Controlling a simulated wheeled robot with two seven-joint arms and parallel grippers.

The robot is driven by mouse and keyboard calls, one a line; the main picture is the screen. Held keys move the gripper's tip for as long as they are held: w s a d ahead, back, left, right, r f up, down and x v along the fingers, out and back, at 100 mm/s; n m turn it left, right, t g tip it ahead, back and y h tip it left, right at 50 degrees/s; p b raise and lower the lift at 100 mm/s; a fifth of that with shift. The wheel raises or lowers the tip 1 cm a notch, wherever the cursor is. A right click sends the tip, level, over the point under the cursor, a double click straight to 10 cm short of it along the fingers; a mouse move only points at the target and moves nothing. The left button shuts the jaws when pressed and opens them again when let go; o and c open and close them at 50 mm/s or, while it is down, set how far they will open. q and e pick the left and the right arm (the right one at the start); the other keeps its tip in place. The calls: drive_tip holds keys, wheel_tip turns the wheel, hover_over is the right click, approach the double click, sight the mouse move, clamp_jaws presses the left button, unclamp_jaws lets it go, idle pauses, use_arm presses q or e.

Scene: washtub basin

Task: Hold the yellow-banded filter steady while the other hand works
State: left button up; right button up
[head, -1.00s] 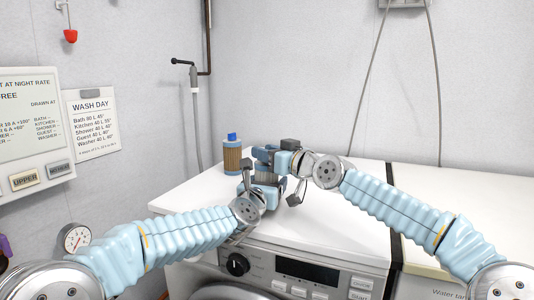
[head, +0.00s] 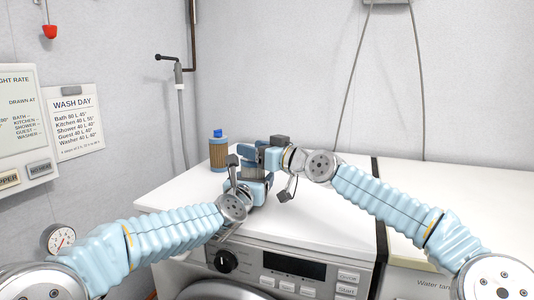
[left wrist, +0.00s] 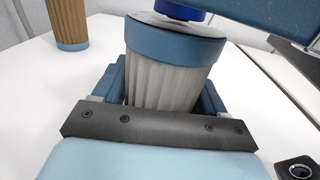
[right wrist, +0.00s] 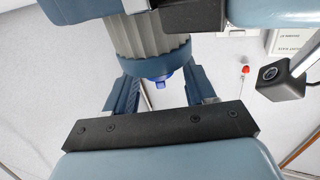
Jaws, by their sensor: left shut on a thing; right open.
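My left gripper (left wrist: 165,95) is shut on a grey pleated filter (left wrist: 165,85) with a blue-grey end band and a dark blue cap. The filter stands up out of the jaws, slightly tilted in the left wrist view. No yellow band shows on the parts I can see. In the head view the left gripper (head: 257,180) and filter are mostly covered by the arms. My right gripper (right wrist: 163,88) is open, its fingers on either side of the filter's blue cap (right wrist: 158,78). I cannot tell whether they touch it.
A second filter (head: 218,153), brown with a blue cap, stands on the white machine top (head: 185,195) behind my left gripper. A dark gap (head: 377,200) separates this top from the white one to its right. The tops right of the grippers are largely clear.

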drive_tip(key=v, duration=1.1)
drive_tip(key=shift+s, duration=0.2)
use_arm(q)
drive_tip(key=o, duration=1)
drive_tip(key=shift+o, duration=0.2)
